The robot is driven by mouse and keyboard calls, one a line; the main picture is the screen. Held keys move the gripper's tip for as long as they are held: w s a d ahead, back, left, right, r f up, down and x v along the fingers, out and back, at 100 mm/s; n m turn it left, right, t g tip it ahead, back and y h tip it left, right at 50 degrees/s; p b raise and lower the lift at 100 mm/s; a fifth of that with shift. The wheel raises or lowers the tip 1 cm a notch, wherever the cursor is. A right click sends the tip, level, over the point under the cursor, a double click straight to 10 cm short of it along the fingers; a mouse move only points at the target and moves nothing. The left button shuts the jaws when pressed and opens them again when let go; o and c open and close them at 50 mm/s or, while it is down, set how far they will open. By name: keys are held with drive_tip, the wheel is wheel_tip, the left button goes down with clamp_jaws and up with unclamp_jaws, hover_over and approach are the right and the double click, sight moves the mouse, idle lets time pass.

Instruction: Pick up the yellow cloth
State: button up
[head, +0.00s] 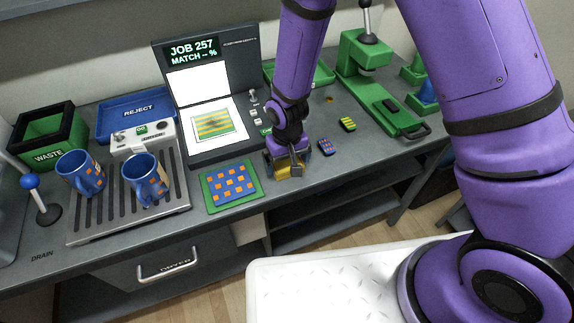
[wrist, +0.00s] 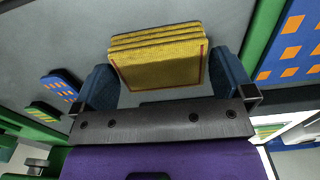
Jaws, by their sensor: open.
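The yellow cloth (wrist: 160,62) is a folded stack with a thin red line near its edge, lying on the grey bench top. In the wrist view it sits between the two blue fingers of my gripper (wrist: 168,85), which stand apart on either side of it. In the head view my gripper (head: 288,166) is low over the bench, and a bit of the yellow cloth (head: 289,171) shows between its fingers; the rest is hidden. I cannot tell whether the fingers touch the cloth.
Left of my gripper is a blue-and-orange patterned pad on a green board (head: 231,186). To the right lie a small blue-orange piece (head: 326,147) and a green-yellow piece (head: 348,124). The scanner (head: 205,105) stands behind; two mugs (head: 146,180) are on the drain rack. The bench's front edge is close.

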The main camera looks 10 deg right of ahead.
drive_tip(key=shift+f, duration=0.6)
drive_tip(key=shift+c, duration=0.5)
drive_tip(key=c, duration=0.6)
drive_tip(key=shift+r, duration=0.1)
